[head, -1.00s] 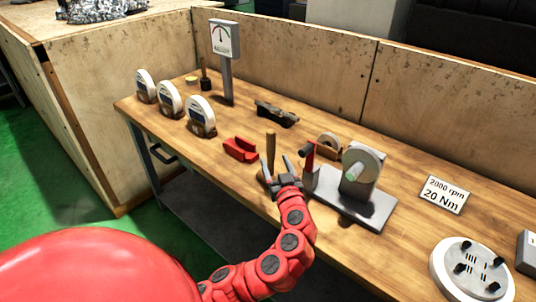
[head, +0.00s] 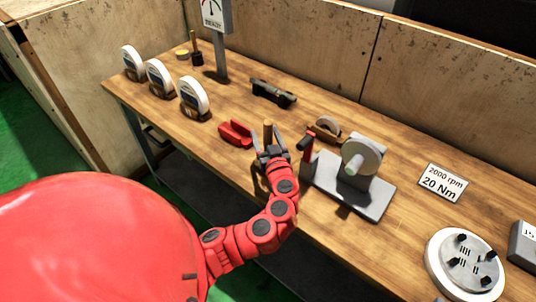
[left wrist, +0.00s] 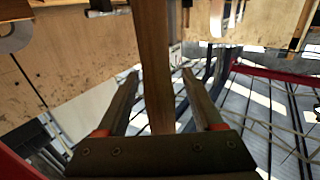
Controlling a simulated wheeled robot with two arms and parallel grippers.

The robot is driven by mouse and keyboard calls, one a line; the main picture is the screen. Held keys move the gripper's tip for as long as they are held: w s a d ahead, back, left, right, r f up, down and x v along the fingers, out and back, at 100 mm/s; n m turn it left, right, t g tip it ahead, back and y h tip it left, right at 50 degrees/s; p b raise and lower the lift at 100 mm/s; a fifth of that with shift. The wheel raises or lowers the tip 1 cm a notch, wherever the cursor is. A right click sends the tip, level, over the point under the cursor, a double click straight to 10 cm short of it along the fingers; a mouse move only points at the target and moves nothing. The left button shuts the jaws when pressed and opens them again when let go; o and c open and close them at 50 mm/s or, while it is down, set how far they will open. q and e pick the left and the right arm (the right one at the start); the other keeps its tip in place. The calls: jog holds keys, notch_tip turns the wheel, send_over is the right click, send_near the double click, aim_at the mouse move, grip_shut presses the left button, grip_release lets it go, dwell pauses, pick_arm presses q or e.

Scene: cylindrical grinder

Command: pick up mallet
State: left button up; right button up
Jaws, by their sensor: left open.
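The mallet's wooden handle (head: 268,131) stands up at my left gripper (head: 269,141), near the front edge of the workbench. In the left wrist view, a wooden handle (left wrist: 153,60) runs between the two fingers of my left gripper (left wrist: 157,73). Both fingers are apart, with a visible gap on each side of the handle. The mallet's head cannot be made out in either view. My right gripper is not in view.
The grinder-like machine with a disc (head: 361,158) stands close right of the gripper. A dark tool (head: 273,92) lies behind. A sign (head: 441,182) and round plate (head: 465,264) are at the right.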

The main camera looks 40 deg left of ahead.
pick_arm(q)
jog(key=shift+s, duration=0.1)
jog(key=shift+c, duration=0.8)
jog(key=shift+f, duration=0.15)
jog(key=c, duration=0.7)
grip_shut()
